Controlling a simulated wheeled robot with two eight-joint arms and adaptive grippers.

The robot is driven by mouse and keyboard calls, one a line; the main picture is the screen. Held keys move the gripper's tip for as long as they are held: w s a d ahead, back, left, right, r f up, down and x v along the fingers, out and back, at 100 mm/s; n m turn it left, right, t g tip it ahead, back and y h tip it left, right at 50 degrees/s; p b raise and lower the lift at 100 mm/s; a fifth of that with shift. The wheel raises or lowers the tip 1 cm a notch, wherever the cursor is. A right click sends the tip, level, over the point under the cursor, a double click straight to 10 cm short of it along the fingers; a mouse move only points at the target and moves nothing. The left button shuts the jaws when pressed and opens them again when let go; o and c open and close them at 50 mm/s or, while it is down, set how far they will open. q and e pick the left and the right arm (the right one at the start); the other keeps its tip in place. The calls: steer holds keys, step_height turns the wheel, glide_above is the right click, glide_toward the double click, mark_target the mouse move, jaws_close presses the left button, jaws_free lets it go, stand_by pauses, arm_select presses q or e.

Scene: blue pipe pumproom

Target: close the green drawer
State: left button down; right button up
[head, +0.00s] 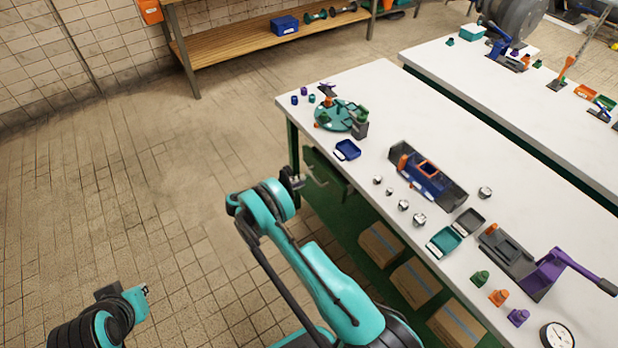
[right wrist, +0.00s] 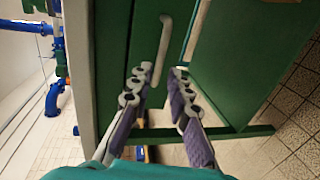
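The green drawer (head: 335,180) sits under the front edge of the near white table, with a pale bar handle (head: 316,177) on its face. I cannot tell how far out it stands. In the right wrist view the handle (right wrist: 163,48) shows on a green face (right wrist: 143,30). My right gripper (head: 296,180) is just in front of the drawer. Its two purple-padded fingers (right wrist: 158,74) are apart and empty, with the handle ahead of the gap; contact is not clear. My left gripper (head: 138,292) is low at the bottom left, away from the table; its fingers are not clear.
The near table (head: 375,92) carries a teal round plate (head: 338,117), a blue tray (head: 347,150) and several small parts. Cardboard boxes (head: 415,281) stand beneath it. A wooden shelf (head: 235,47) is at the back. The tiled floor left of the table is clear.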

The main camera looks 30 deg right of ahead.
mark_target(313, 176)
steer(key=b+x, duration=0.2)
steer(key=x, duration=0.5)
jaws_close()
